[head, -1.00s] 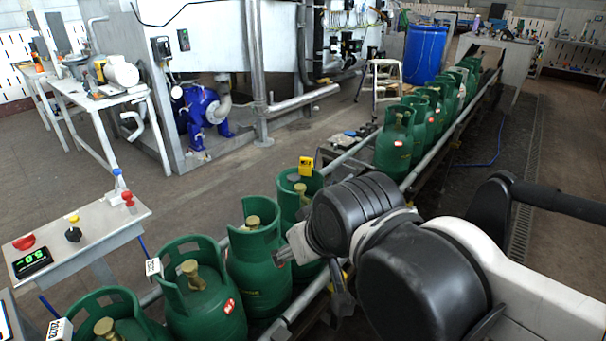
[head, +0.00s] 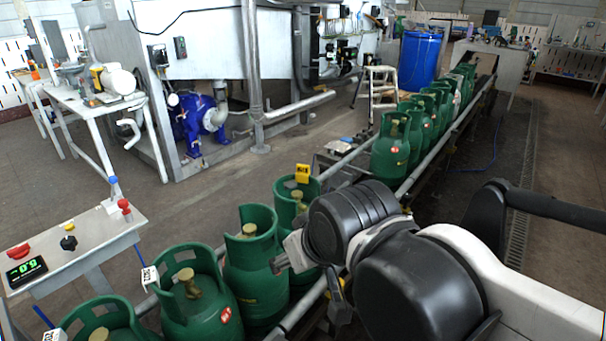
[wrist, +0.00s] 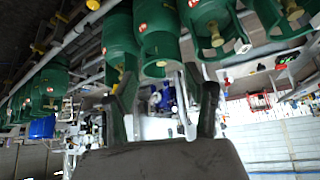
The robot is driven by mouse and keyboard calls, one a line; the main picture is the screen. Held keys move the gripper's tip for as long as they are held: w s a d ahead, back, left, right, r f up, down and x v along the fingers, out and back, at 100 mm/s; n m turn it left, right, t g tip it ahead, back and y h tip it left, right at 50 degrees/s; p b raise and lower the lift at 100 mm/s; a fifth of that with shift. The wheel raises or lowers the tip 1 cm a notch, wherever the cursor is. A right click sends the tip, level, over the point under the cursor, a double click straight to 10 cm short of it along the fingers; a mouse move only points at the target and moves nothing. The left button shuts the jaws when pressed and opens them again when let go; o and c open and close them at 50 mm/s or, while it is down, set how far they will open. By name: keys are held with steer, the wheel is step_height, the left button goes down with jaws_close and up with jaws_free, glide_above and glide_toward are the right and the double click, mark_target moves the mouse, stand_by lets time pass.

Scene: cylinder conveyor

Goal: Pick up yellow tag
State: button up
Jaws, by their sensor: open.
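The yellow tag (head: 302,173) sits at the top rim of a green cylinder (head: 293,208) on the conveyor in the head view. I cannot make it out in the wrist view. My gripper (head: 280,263) is mostly hidden behind my arm in the head view; a grey finger shows beside the green cylinders, lower than the tag and a little to its left. In the wrist view my gripper (wrist: 165,100) has its two dark fingers spread apart with nothing between them. Green cylinders (wrist: 160,45) hang upside down at the top of that tilted picture.
White tags (head: 149,277) are on the nearer cylinders. A metal rail (head: 308,303) runs along the conveyor's near side. A control table (head: 95,240) stands at the left. More cylinders (head: 390,150) line the conveyor further back. Floor at the right is clear.

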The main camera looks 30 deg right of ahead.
steer(key=w+d+r+m+g, duration=0.1)
steer(key=w+d+r+m, duration=0.1)
steer(key=w+r+m, duration=0.35)
steer(key=w+d+r+m+g, duration=0.1)
steer(key=w+d+r+m, duration=0.1)
steer(key=w, duration=0.6)
steer(key=m+g+y, duration=0.2)
steer(key=m+y, duration=0.1)
steer(key=m, duration=1.6)
glide_above(305, 166)
steer(key=s+d, duration=0.2)
steer(key=d, duration=0.1)
step_height(305, 166, down, 15)
steer(key=x, duration=0.8)
steer(key=shift+a+r+b, duration=0.1)
steer(key=shift+a+b, duration=0.2)
steer(key=shift+a, duration=0.05)
steer(key=shift+w+b+x, duration=0.2)
steer(key=shift+b+x, duration=0.1)
steer(key=shift+x, duration=2.3)
steer(key=shift+r, duration=0.1)
steer(key=shift+c, duration=0.2)
